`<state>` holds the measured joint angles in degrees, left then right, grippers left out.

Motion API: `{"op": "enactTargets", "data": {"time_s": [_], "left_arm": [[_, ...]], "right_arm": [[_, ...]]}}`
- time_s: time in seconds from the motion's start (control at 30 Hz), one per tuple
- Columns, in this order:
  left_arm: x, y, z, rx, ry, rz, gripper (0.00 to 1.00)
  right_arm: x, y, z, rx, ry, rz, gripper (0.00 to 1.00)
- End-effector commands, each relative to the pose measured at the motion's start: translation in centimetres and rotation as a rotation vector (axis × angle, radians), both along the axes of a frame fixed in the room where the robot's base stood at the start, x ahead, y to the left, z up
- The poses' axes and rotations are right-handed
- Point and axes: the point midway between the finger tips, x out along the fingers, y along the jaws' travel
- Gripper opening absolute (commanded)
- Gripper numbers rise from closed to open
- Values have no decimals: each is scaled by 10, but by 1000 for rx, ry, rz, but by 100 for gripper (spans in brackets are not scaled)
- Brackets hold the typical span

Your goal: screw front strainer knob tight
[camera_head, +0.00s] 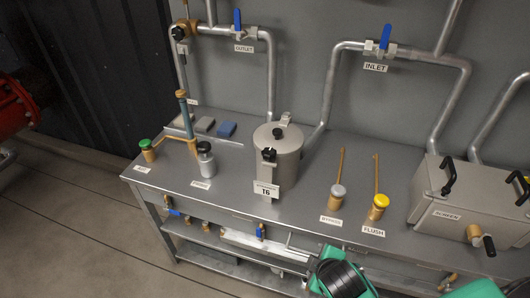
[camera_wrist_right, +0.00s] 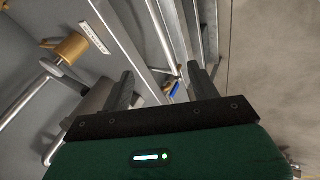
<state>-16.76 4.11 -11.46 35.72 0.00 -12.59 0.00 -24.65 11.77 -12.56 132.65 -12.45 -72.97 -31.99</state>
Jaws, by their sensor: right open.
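The strainer (camera_head: 286,158) is a grey upright cylinder on the bench, with a label on its lower front. A black knob (camera_head: 269,155) sits on its front side, and another black knob (camera_head: 278,133) is on its lid. I cannot tell how tight the front knob is. In the right wrist view my right gripper (camera_wrist_right: 161,80) is open and empty, its two dark fingers apart. It is away from the strainer, which does not show there. My left gripper is not in view.
The grey bench (camera_head: 235,190) holds a yellow-capped flush fitting (camera_head: 379,203), a grey-capped bypass fitting (camera_head: 337,193) and a grey screen box (camera_head: 455,205). Pipes with blue-handled valves (camera_head: 385,37) line the wall. Bare bench surface lies between the strainer and bypass fitting.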

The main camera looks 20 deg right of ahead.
Motion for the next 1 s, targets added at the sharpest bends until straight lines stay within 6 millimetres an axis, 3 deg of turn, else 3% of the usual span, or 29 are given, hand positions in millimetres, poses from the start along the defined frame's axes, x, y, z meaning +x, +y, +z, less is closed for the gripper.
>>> {"op": "enactTargets", "data": {"time_s": [0.27,0.6,0.8,1.0], "left_arm": [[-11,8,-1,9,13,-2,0],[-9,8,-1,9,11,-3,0],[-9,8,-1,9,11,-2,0],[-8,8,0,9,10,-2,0]], "right_arm": [[59,0,48,-456,-194,395,61],[134,24,122,-1377,-397,908,61],[154,42,150,-1824,-425,1052,61],[161,49,159,-1986,-423,1090,61]]}}
